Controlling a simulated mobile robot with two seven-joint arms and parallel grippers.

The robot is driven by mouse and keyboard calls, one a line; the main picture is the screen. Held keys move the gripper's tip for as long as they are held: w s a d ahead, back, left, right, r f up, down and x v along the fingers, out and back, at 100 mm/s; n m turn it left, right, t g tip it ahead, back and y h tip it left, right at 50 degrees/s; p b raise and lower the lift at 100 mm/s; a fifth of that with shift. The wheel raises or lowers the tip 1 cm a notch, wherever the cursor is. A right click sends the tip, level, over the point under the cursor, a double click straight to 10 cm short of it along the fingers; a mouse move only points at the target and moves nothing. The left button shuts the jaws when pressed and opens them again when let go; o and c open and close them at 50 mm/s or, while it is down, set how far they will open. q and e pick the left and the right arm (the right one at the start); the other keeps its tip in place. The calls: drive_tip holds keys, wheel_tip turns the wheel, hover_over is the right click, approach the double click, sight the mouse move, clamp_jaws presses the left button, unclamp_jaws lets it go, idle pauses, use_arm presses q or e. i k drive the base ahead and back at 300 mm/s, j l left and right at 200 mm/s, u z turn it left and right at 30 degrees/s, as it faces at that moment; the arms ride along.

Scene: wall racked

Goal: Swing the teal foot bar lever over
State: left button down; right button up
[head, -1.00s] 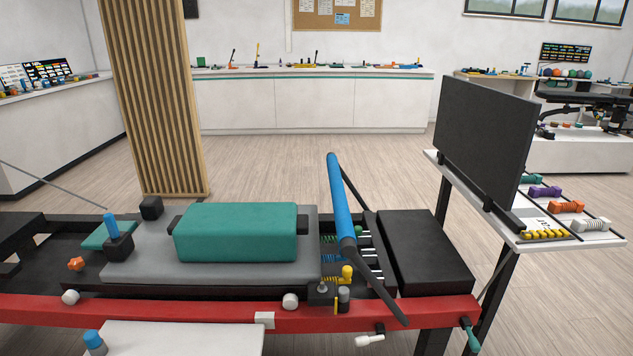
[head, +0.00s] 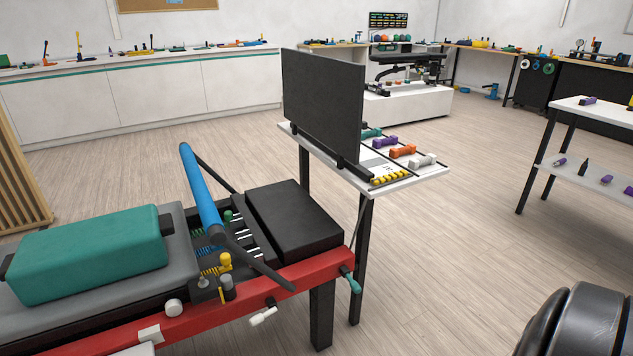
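The teal lever (head: 350,281) is on the outer side of the red rail, near the right end of the reformer, and hangs tilted down to the right. The blue foot bar (head: 201,188) stands tilted up from the frame to the left of it. A white lever (head: 263,316) sits lower on the same rail, to the left of the teal one. Neither of my grippers shows. A dark rounded part, perhaps mine, is at the bottom right corner.
The reformer's red rail (head: 196,314) runs across the lower left. A black padded platform (head: 294,222) is behind the teal lever. A white side table (head: 424,172) with a black panel (head: 322,105) and dumbbells stands beyond. The wooden floor (head: 433,240) to the right is clear.

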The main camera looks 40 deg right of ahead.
sight(354, 286)
drive_tip(key=z, duration=1.65)
